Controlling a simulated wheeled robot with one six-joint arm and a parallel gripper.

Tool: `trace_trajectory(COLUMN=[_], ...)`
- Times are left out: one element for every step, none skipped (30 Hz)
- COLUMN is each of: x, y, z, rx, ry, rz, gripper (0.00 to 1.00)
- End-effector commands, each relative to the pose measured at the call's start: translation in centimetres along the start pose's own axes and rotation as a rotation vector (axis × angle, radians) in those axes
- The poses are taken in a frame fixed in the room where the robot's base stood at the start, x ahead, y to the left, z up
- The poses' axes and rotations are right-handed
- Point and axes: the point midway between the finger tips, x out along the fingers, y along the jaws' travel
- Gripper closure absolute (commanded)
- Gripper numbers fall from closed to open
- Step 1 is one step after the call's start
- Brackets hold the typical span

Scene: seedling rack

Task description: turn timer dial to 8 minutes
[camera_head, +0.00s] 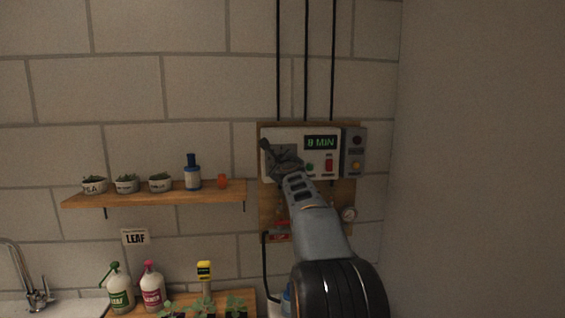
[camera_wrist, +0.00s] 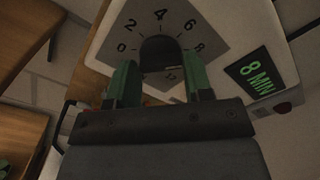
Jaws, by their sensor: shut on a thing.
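The timer panel (camera_head: 325,170) is a white box on a wooden board on the wall, in the upper middle right of the head view. Its green display (camera_head: 321,142) reads 8 MIN, and the display also shows in the wrist view (camera_wrist: 257,76). The dark dial (camera_wrist: 160,54) sits on a grey scale plate (camera_wrist: 188,20) with marks including 0, 2, 4, 6 and 8. My gripper (camera_wrist: 160,82) is shut on the dial, one green-padded finger on each side. The dial's pointer is hard to make out. In the head view my arm hides most of the dial.
A red switch (camera_head: 328,162) and a green button (camera_head: 309,167) sit under the display. A grey box (camera_head: 354,152) adjoins the panel on the right. A gauge (camera_head: 349,214) and red valve (camera_head: 280,226) are below. A shelf (camera_head: 215,193) with pots stands left.

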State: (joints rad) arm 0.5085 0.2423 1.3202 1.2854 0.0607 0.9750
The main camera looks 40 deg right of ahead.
Motion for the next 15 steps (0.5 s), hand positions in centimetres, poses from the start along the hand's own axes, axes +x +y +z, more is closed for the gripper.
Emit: trace_trajectory(x=[-0.12, -0.12, -0.12, -0.12, -0.12, -0.12, -0.12, -0.12, -0.12, -0.12, -0.11, -0.11, -0.11, -0.11, -0.11], y=[-0.43, -0.43, -0.43, -0.42, -0.42, -0.42, -0.42, -0.42, -0.42, -0.42, -0.41, -0.41, -0.41, -0.41, -0.41], z=[0.26, 0.26, 0.26, 0.26, 0.26, 0.26, 0.26, 0.25, 0.25, 0.25, 0.25, 0.25, 0.25, 0.25, 0.24], rx=[0.005, 0.007, 0.009, 0.01, 0.01, 0.011, 0.011, 0.011, 0.011, 0.011, 0.011, 0.01, 0.01, 0.01, 0.01], ry=[-0.003, -0.003, -0.003, -0.003, -0.003, -0.004, -0.004, -0.003, -0.003, -0.004, -0.004, -0.004, -0.004, -0.004, -0.003], rz=[-0.008, -0.008, -0.008, -0.008, -0.008, -0.008, -0.008, -0.008, -0.008, -0.008, -0.008, -0.008, -0.008, -0.008, -0.007], gripper=[0.77, 0.77, 0.77, 0.77, 0.77, 0.77, 0.77, 0.77, 0.77, 0.77, 0.77, 0.77, 0.77, 0.77, 0.5])
